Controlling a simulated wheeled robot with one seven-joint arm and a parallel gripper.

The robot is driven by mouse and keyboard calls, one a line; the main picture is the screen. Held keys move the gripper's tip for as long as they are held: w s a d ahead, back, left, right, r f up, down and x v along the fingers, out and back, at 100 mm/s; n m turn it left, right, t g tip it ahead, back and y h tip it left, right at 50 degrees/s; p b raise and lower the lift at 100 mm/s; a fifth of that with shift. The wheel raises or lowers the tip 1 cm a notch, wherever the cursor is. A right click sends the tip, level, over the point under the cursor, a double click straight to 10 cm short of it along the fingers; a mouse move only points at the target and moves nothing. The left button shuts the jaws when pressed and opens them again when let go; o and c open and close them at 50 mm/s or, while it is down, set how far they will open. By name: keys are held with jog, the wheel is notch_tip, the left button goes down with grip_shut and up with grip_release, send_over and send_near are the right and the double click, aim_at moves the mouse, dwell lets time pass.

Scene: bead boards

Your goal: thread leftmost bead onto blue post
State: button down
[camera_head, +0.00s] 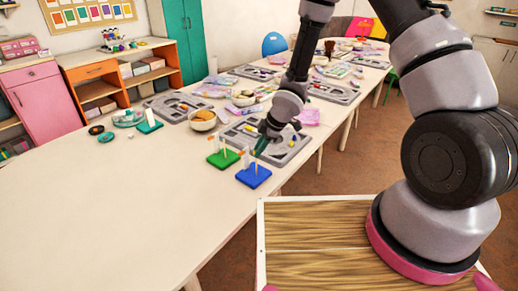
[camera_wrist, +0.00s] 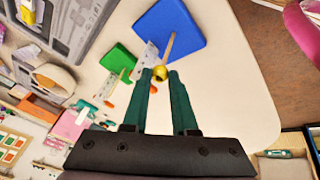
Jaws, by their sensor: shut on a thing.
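The blue board (camera_head: 254,178) stands near the table's front edge, and its pale wooden post rises from it. The board also shows in the wrist view (camera_wrist: 185,22), with its post (camera_wrist: 168,45) pointing toward my fingertips. My gripper (camera_wrist: 159,75) is shut on a yellow bead (camera_wrist: 160,72), held between the tips of its teal fingers. In the wrist view the bead overlaps the post's top end; I cannot tell whether it is around the post or just above it. In the head view my gripper (camera_head: 259,152) is above the blue board, and the held bead is not clear.
A green board (camera_head: 221,161) with a post stands left of the blue one. A grey sorting tray (camera_head: 293,152) with a few small pieces lies just behind. Bowls, more trays and packets fill the table farther back. The table (camera_head: 130,215) is bare at the front left.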

jog(key=shift+f, duration=0.2)
jog(key=shift+f, duration=0.8)
jog(key=c, duration=0.6)
grip_release()
jog(key=shift+r, duration=0.1)
jog(key=v, duration=1)
jog(key=shift+d+r, duration=0.15)
jog(key=shift+r, duration=0.15)
